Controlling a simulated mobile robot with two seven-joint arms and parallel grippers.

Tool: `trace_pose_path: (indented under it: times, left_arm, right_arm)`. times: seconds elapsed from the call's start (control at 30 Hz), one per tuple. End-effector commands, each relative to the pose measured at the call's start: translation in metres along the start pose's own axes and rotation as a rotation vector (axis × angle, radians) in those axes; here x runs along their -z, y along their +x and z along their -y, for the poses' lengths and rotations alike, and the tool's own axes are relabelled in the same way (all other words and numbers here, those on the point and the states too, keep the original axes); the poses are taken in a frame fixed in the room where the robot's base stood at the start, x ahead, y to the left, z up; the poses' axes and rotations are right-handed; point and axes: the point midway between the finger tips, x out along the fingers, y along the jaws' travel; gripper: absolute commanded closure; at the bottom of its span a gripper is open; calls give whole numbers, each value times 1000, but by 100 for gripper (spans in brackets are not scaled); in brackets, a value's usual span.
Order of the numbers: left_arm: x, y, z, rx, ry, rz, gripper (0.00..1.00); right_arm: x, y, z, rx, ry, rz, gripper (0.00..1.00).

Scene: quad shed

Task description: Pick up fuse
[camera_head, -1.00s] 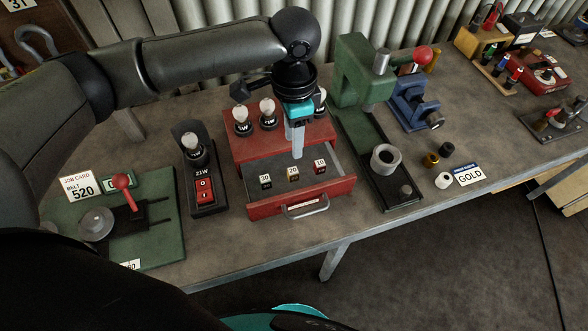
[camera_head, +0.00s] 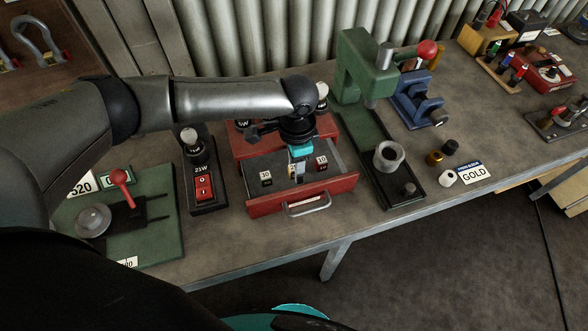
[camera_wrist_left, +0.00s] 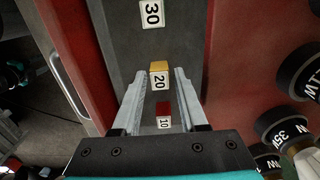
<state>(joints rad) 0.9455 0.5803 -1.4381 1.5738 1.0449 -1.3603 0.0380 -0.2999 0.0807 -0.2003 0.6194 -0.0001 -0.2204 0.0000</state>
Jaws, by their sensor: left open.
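The open red drawer (camera_head: 262,207) holds three small fuses in a row. A fuse marked 30 (camera_head: 265,178) is at the left, a yellow-topped fuse marked 20 (camera_wrist_left: 159,79) is in the middle, and a red fuse marked 10 (camera_head: 321,162) is at the right. My left gripper (camera_head: 297,174) is open and points down into the drawer at the 20 fuse. In the left wrist view its fingers stand on either side of the 20 fuse, with no clear contact. The head view partly hides that fuse behind the fingers.
Bulbs stand on the red cabinet (camera_head: 241,148) behind the drawer. A switch box (camera_head: 203,186) with a bulb is to the left. A green press (camera_head: 357,72) stands to the right. The bench front between drawer and edge is clear.

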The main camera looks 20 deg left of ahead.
Motion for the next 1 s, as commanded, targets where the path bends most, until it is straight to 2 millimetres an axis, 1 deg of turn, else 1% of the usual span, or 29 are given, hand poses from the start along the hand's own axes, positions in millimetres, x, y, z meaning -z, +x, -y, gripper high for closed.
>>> trace_pose_path:
  times: [0.13,0.5,1.0]
  left_arm:
    - [0,0,0,0,0,0,57]
    - [0,-1,0,0,0,0,99]
    - [0,-2,0,0,0,0,100]
  right_arm:
    - [0,0,0,0,0,-1,50]
    - [1,0,0,1,0,-2,50]
    - [1,0,0,0,0,-2,50]
